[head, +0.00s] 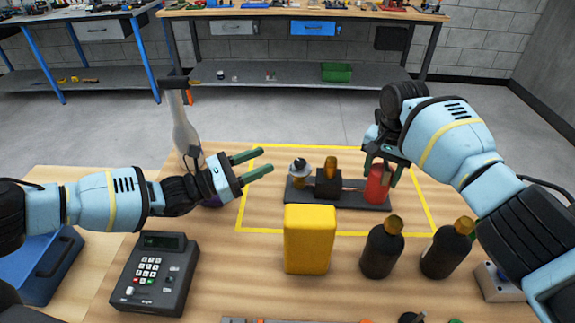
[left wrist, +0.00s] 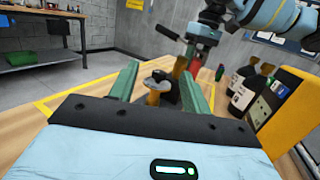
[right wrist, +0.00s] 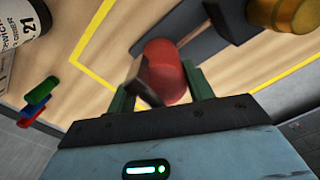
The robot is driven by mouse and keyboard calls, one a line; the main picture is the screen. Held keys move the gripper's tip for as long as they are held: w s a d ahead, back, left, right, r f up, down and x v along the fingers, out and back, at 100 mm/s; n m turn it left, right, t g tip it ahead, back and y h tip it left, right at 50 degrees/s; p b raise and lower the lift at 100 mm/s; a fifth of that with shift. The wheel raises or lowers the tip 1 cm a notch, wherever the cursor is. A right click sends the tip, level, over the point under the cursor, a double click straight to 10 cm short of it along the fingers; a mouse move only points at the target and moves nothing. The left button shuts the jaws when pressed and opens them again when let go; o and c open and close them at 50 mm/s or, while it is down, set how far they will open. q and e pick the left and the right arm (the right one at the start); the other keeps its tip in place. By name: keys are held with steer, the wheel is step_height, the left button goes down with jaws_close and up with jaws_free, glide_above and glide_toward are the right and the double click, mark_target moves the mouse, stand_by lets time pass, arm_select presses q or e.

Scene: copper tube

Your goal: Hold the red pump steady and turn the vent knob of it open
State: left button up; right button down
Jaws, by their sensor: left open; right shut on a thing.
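The red pump body (head: 377,187) stands upright at the right end of a dark base (head: 340,200). My right gripper (head: 381,170) is shut on it from above; the red body (right wrist: 165,68) fills the space between its fingers in the right wrist view. At the base's left end is a brass fitting with a grey knob (head: 299,165), likely the vent knob. My left gripper (head: 266,160) is open and empty, a short way left of this knob. In the left wrist view the grey knob (left wrist: 158,78) appears ahead between the open fingers.
A yellow block (head: 309,240) and two dark bottles (head: 381,250) stand in front of the pump. Yellow tape (head: 300,147) outlines the area around the pump.

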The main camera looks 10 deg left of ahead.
arm_select(q)
step_height(320, 180, up, 3)
steer(key=w+m+h, duration=0.2)
steer(key=h, duration=0.1)
steer(key=m+g+y, duration=0.1)
steer(key=m+g, duration=0.1)
steer(key=g, duration=0.4)
glide_toward(300, 161)
steer(key=x, duration=1)
steer(key=shift+f, duration=0.15)
steer(key=c, duration=0.9)
steer(key=shift+c, duration=0.2)
